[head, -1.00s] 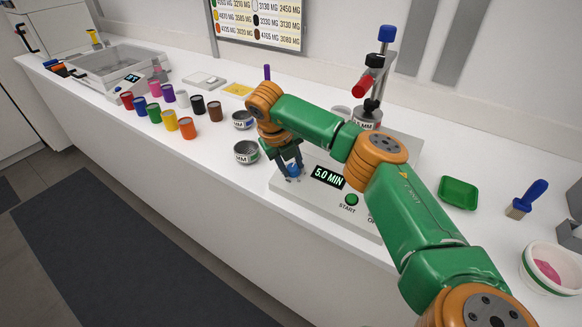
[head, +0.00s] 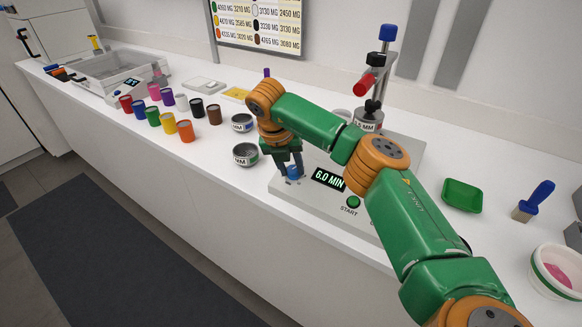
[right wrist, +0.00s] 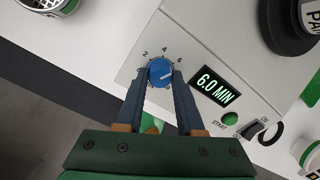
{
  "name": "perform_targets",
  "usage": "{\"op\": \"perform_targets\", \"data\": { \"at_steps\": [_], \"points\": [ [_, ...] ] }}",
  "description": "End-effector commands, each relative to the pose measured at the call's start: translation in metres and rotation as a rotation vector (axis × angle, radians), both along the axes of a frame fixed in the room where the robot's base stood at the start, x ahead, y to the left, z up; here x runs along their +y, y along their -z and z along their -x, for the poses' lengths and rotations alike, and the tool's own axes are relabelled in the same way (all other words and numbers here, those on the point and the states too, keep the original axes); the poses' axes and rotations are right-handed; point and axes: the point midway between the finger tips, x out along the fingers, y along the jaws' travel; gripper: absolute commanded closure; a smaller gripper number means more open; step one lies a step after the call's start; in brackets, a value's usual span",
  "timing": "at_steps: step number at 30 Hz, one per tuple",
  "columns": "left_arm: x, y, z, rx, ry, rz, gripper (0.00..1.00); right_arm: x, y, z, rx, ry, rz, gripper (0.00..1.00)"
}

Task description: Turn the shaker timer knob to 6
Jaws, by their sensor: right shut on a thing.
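The shaker (head: 312,213) is a light grey box on the counter, with a display (head: 329,180) that reads 6.0 MIN. Its blue timer knob (head: 293,172) sits left of the display; in the right wrist view the knob (right wrist: 160,72) has 2, 4 and 6 marked around it, and its white pointer mark faces the right side. My right gripper (head: 291,170) is shut on the knob, with one dark finger on either side of it, as the right wrist view (right wrist: 161,80) also shows. My left gripper is not in view.
A green START button (head: 353,202) is right of the knob. A green tray (head: 462,196) and a blue-handled brush (head: 534,202) lie to the right.

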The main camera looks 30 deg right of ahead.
Motion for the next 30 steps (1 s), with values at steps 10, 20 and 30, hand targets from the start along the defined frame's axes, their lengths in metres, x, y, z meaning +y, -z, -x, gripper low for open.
{"op": "perform_targets", "data": {
  "at_steps": [10, 20, 30],
  "points": [
    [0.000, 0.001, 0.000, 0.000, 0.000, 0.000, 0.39, 0.001, 0.003, 0.002, 0.009, 0.002, -0.003, 1.00],
    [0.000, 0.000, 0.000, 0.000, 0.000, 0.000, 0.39, 0.000, 0.001, 0.001, 0.003, 0.002, -0.002, 0.33],
    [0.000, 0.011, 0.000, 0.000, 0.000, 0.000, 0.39, 0.015, -0.039, 0.004, -0.003, 0.001, -0.001, 0.33]
  ]
}}
